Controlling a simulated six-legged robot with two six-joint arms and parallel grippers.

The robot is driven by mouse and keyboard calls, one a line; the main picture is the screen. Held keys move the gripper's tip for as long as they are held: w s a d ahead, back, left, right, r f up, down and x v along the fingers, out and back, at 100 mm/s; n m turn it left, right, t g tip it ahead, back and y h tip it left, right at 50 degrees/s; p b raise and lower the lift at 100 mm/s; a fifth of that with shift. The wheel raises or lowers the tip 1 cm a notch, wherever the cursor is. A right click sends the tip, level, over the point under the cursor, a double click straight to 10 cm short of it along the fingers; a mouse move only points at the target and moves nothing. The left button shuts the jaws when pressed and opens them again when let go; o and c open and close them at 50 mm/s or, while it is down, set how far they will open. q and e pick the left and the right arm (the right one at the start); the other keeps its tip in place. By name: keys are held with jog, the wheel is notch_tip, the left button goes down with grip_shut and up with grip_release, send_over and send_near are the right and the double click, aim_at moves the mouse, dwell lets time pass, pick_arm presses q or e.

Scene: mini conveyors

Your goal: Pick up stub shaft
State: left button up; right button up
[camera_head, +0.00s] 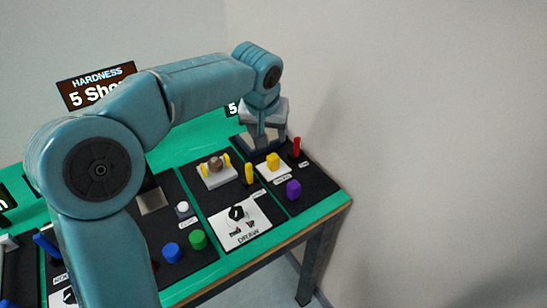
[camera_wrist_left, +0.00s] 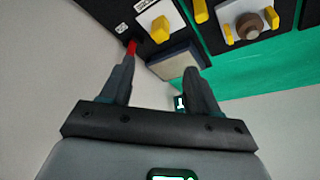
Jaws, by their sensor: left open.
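No label that I can read marks the stub shaft, so I cannot tell which piece it is. A red upright peg (camera_head: 296,147) stands near the table's far right corner; in the wrist view its red end (camera_wrist_left: 132,47) shows by the left fingertip. A brown round piece (camera_head: 215,164) sits on a white block between yellow posts, also in the wrist view (camera_wrist_left: 249,26). My left gripper (camera_head: 264,136) is over the table's back edge; in the wrist view its jaws (camera_wrist_left: 160,72) are open with nothing held. My right gripper is out of view.
A beige-topped block (camera_wrist_left: 178,60) lies just beyond the jaws. A yellow block (camera_head: 273,161) on a white plate, a purple piece (camera_head: 293,189), and green (camera_head: 198,239) and blue (camera_head: 172,252) pieces stand on dark mats. The green table (camera_head: 337,201) ends at right; a wall is behind.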

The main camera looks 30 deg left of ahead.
aim_at(273, 157)
pick_arm(q)
jog(key=x, duration=0.9)
jog(key=shift+s+d+f, duration=0.1)
jog(key=shift+d+f, duration=0.1)
jog(key=shift+f, duration=0.5)
jog(key=x, duration=0.5)
jog(key=shift+a, duration=0.2)
jog(key=shift+w, duration=0.2)
grip_shut()
